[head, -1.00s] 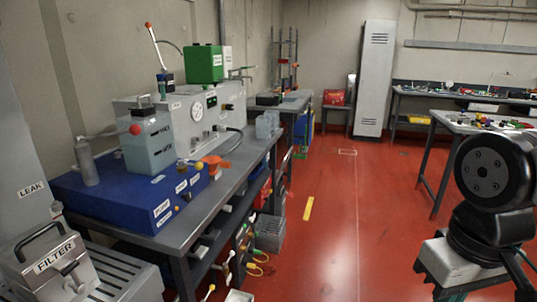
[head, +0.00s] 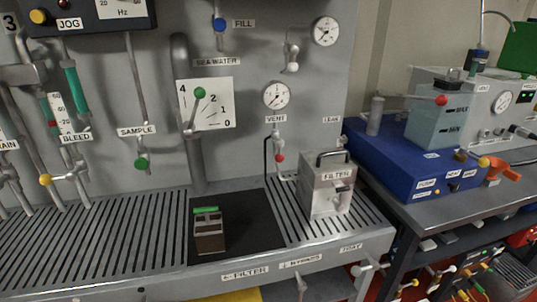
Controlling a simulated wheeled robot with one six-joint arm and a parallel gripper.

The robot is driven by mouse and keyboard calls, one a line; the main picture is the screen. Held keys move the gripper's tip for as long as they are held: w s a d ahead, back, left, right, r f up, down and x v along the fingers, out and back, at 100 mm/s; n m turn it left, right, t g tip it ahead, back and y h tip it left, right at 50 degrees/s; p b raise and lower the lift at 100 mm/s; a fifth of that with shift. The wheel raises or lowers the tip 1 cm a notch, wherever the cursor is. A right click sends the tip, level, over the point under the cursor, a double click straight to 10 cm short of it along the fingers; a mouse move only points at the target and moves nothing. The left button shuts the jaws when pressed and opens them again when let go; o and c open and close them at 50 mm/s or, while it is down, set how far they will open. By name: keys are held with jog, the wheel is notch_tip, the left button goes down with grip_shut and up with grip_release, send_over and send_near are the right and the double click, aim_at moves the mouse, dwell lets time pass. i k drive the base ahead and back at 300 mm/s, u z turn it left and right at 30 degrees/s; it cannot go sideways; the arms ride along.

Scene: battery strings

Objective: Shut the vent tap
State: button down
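The vent tap (head: 279,157) is on the grey wall panel, in the middle right of the head view, just below the label VENT (head: 275,119) and a round gauge (head: 276,95). It has a red ball on its lever, which hangs down. A thin dark pipe runs beside it on the left. I cannot tell for sure from this distance whether it is open or shut. The silver FILTER box (head: 327,190) stands to its right on the slotted bench. My gripper is not in view.
A slotted grey bench (head: 120,245) runs below the panel, with a small brown block with a green top (head: 208,231) on a dark mat (head: 240,232). Other taps share the panel: FILL (head: 220,25), SAMPLE (head: 141,163) and BLEED (head: 60,178). A blue unit (head: 395,165) stands at right.

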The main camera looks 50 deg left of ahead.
aim_at(280, 158)
jog(key=u, duration=1.8)
